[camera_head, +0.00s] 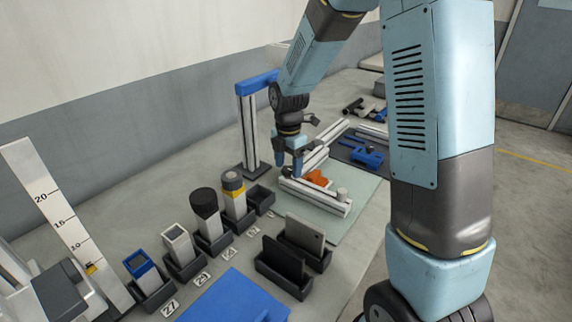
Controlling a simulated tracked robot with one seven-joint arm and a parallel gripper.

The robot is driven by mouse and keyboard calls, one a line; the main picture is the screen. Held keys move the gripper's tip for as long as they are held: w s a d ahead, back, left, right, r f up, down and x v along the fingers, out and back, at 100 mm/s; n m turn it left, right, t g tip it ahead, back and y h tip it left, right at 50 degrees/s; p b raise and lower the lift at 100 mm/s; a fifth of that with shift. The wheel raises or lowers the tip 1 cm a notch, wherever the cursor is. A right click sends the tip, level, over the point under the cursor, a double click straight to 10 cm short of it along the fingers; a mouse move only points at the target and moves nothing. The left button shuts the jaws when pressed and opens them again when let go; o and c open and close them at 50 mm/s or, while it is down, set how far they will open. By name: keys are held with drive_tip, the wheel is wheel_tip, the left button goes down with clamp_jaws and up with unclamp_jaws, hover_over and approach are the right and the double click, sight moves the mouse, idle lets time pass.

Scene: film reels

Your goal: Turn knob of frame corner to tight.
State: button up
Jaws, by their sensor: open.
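The frame corner (318,203) is made of pale aluminium profiles lying on a light green mat (352,222). An orange part (317,178) sits on it near where the profiles meet. A small pale grey cylinder (342,194) stands at the right end of the front profile. I cannot tell which of these two is the knob, nor how it is turned. My gripper (288,168) points down with blue-tipped fingers, open and seemingly empty, just left of the orange part. Whether it touches the frame is unclear.
A profile post with a blue top (258,82) stands close behind my gripper. Several dark holders (214,243) with upright parts line the front left. A blue clamp-like tool (368,156) lies on a dark mat to the right. A blue panel (238,300) lies in front.

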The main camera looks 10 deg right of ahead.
drive_tip(key=shift+c, duration=0.4)
drive_tip(key=c, duration=0.9)
drive_tip(key=shift+a, duration=0.25)
drive_tip(key=shift+c, duration=0.4)
drive_tip(key=shift+d, duration=0.15)
